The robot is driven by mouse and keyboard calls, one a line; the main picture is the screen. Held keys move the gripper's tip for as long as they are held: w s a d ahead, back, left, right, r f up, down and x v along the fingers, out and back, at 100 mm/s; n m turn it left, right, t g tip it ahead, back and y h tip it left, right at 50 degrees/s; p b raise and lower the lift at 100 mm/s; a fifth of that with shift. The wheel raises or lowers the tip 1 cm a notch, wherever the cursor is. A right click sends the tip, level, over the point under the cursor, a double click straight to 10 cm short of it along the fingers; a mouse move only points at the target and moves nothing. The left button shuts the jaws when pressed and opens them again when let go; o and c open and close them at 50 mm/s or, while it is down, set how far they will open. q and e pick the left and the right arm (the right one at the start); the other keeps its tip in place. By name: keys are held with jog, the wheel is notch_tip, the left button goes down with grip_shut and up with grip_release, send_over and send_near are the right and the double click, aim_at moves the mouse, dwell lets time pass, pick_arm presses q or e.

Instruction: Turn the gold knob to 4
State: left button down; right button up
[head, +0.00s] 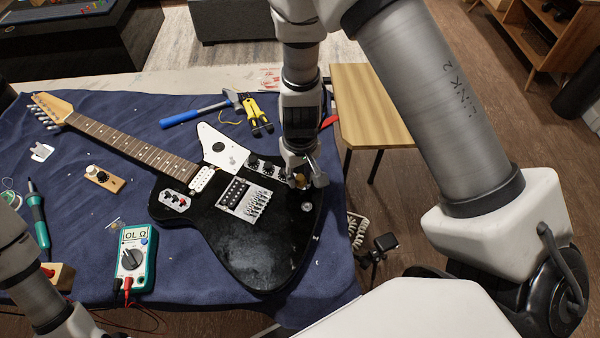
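A black electric guitar (255,255) lies on the blue cloth, its neck pointing to the upper left. A small gold knob (299,181) shows at the right part of the body, partly hidden by my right gripper. My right gripper (303,175) points down at the knob, with its fingers around or right beside it. I cannot tell whether the fingers touch the knob. The knob's markings and number are too small to read. My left arm enters at the lower left, and its gripper is outside the picture.
A wooden stool (368,105) stands beyond the table's right edge.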

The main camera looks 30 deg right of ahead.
jog(key=shift+n+b, duration=1.25)
jog(key=shift+n, duration=0.25)
jog(key=shift+f+n+b, duration=0.1)
jog(key=shift+n+b, duration=1)
jog(key=shift+n, duration=0.2)
jog(key=shift+n, duration=0.3)
jog(key=shift+n+b, duration=0.85)
jog(key=shift+n, duration=0.55)
